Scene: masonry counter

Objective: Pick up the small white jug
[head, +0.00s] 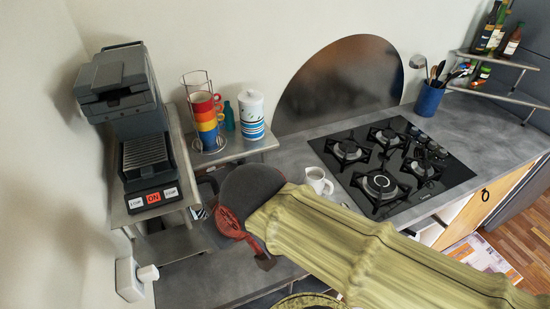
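The small white jug (318,181) stands upright on the grey counter, just left of the black hob. My olive arm crosses the counter in front of it, close to its base in the picture. The arm's dark grey rounded end lies to the left of the jug. The jug appears free of the gripper.
A black gas hob (380,160) lies right of the jug. A rack of coloured cups (207,122) and a white-blue canister (251,115) stand on a raised shelf at the left. A coffee machine (130,115) is further left.

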